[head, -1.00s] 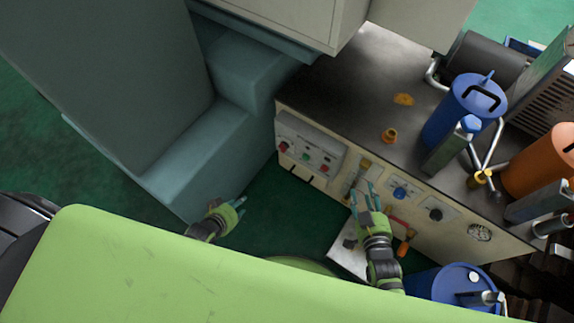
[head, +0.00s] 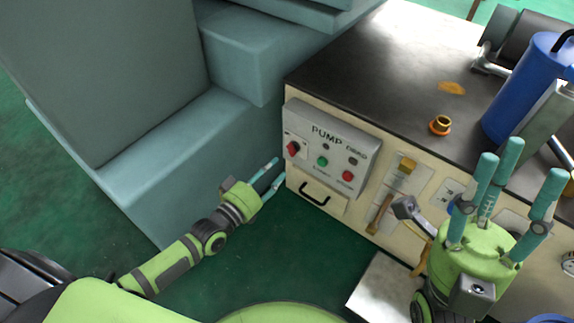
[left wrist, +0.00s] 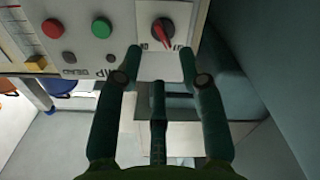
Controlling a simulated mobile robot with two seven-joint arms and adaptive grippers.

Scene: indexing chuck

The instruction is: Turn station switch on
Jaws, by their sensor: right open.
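The station switch, a red rotary knob (head: 293,149), sits at the left end of the grey PUMP panel (head: 330,140) on the cream cabinet. In the left wrist view the red knob (left wrist: 164,31) shows on its pale plate, beyond the fingertips and roughly between them. My left gripper (head: 272,176) is just left of the cabinet, below the knob and apart from it. Its fingers (left wrist: 163,62) are spread and empty. My right gripper (head: 505,195) is open and empty in front of the cabinet's right part, fingers pointing up.
A green button (head: 322,161) and a red button (head: 347,176) are right of the knob. A black handle (head: 314,192) is below. Teal machine blocks (head: 190,160) stand left of the cabinet. An orange-ringed fitting (head: 440,125) and a blue cylinder (head: 525,90) stand on top.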

